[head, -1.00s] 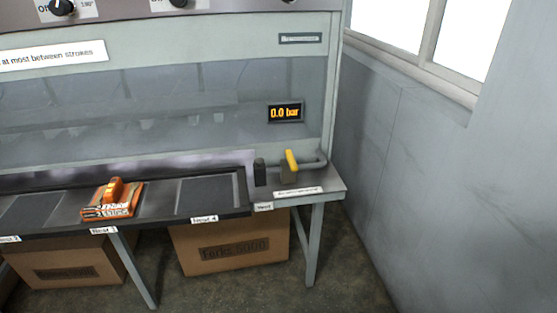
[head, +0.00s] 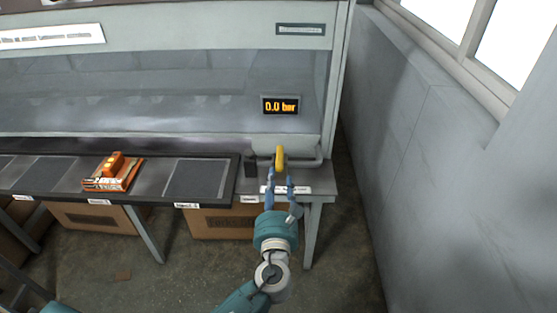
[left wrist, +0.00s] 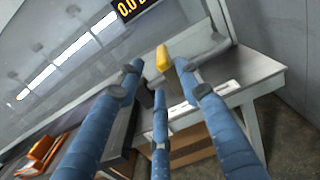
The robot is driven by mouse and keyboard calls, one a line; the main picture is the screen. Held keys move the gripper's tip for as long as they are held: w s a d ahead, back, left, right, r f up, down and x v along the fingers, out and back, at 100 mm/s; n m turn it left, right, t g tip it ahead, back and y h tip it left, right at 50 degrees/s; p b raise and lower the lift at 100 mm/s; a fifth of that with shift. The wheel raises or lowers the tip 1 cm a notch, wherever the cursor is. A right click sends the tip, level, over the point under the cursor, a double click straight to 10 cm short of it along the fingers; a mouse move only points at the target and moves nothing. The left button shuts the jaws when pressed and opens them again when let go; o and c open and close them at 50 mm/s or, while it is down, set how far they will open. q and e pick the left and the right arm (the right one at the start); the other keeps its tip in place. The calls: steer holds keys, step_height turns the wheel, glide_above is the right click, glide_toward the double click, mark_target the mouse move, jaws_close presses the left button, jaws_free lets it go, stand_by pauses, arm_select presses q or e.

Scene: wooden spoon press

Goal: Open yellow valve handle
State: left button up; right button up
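The yellow valve handle (head: 280,158) stands on the small side table at the right end of the press. It also shows in the left wrist view (left wrist: 162,58), just beyond and between the fingertips. My left gripper (head: 280,187) is in front of the handle, with its blue fingers spread. In the left wrist view the fingers of my left gripper (left wrist: 160,78) are open with nothing between them; whether any touches the handle I cannot tell. The pressure display (head: 281,105) reads 0.0 bar. My right gripper is not in view.
A black upright piece (head: 251,166) stands just left of the handle. An orange item (head: 113,172) lies on the dark bench to the left. A cardboard box (head: 225,224) is under the bench. The grey wall (head: 440,170) is on the right, with open floor before it.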

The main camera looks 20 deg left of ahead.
mark_target(280, 160)
arm_select(q)
steer(key=p+x, duration=0.1)
steer(key=x, duration=0.8)
steer(key=shift+w+d+f, duration=0.15)
steer(key=shift+f, duration=0.05)
jaws_close()
